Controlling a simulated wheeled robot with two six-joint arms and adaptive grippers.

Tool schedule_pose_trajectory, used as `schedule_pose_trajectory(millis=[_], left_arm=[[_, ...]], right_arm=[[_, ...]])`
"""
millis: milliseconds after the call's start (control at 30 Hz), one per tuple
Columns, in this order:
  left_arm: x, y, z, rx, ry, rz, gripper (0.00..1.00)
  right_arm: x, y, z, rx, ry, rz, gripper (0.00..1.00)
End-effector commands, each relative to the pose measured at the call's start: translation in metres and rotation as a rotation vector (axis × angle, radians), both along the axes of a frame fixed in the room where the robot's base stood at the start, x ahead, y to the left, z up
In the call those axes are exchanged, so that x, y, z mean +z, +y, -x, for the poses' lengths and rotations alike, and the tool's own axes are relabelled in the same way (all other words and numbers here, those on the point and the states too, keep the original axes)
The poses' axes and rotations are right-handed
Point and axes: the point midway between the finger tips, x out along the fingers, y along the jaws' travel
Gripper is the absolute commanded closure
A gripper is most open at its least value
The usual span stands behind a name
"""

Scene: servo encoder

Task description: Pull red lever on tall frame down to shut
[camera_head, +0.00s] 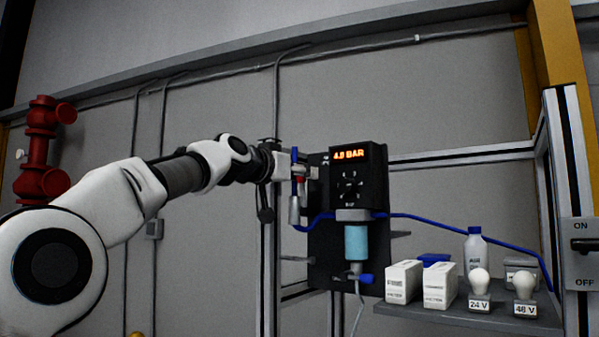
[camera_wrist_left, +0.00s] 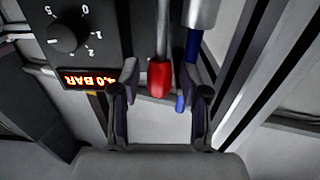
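The red lever tip (camera_wrist_left: 160,78) shows in the left wrist view on a metal rod, beside the panel with the "4.0 BAR" display. My left gripper (camera_wrist_left: 161,92) is open, with one dark finger on each side of the red tip. I see no finger pressing on the tip. In the head view my left gripper (camera_head: 288,166) is at the left edge of the black panel (camera_head: 320,245), and a bit of the red lever (camera_head: 299,178) shows beside it, partly hidden. My right gripper is in neither view.
A blue hose (camera_wrist_left: 192,46) runs close to the lever and the right finger. The panel carries a lit display (camera_head: 349,154). A shelf (camera_head: 465,316) with boxes, bulbs and a bottle stands to the right. An ON/OFF switch (camera_head: 583,245) is at the far right.

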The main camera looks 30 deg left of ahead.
Motion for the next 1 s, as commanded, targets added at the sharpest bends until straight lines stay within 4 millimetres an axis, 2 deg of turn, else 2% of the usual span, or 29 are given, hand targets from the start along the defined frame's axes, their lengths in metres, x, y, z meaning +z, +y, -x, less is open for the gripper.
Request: schedule_pose_trajectory(millis=[33,67,100,367,667,1000], left_arm=[[0.000,0.000,0.000,0.000,0.000,0.000,0.71],[0.000,0.000,0.000,0.000,0.000,0.000,0.77],[0.000,0.000,0.000,0.000,0.000,0.000,0.79],[-0.001,0.000,0.002,0.000,0.000,0.000,0.79],[-0.004,0.001,0.017,0.000,-0.002,0.000,0.79],[-0.005,0.002,0.020,0.000,-0.002,0.000,0.79]], right_arm=[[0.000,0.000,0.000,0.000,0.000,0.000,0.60],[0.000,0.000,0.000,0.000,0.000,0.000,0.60],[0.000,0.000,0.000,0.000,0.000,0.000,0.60],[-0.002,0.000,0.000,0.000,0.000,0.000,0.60],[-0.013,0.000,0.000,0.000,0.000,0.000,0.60],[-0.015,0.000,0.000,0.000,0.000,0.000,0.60]])
